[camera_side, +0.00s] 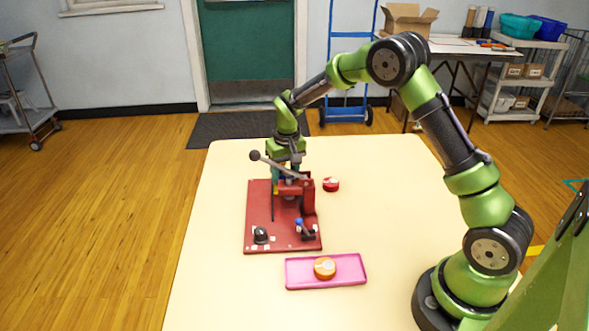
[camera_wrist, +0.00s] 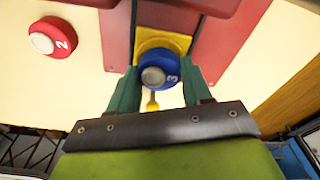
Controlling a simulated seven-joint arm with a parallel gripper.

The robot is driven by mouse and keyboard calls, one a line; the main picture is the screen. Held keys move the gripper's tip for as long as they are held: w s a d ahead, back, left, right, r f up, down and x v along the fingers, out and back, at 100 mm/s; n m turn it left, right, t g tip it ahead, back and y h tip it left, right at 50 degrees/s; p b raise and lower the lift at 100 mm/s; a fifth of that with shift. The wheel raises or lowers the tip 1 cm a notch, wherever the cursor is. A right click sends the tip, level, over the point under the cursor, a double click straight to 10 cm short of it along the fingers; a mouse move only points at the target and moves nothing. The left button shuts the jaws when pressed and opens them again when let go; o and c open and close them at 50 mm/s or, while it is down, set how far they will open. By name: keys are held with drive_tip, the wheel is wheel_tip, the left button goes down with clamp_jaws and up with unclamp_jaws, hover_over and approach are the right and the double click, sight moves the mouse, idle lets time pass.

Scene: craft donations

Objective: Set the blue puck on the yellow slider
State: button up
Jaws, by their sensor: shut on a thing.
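The blue puck (camera_wrist: 172,84), marked 3 with a pale round knob, is between my gripper's two green fingers (camera_wrist: 161,86) in the wrist view. My gripper is shut on it. The yellow slider (camera_wrist: 148,40) shows around and behind the puck, set between red parts of the press. The puck overlaps the slider in this view, but I cannot tell whether it rests on it. In the side view my gripper (camera_side: 283,179) points down at the back of the red press; its lever and frame largely hide the puck and slider.
The red press base (camera_side: 259,215) carries a lever, a black knob and a blue-tipped switch. A red puck (camera_side: 331,184), marked 2, lies to its right. A pink tray (camera_side: 350,272) in front holds an orange puck (camera_side: 324,267).

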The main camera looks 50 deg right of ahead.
drive_tip(key=shift+f, duration=0.5)
drive_tip(key=o, duration=0.7)
drive_tip(key=shift+o, duration=0.2)
drive_tip(key=shift+r, duration=0.1)
wheel_tip(320, 180, up, 11)
drive_tip(key=s, duration=0.1)
drive_tip(key=shift+s+a, duration=0.15)
drive_tip(key=shift+a, duration=0.1)
idle(0.4)
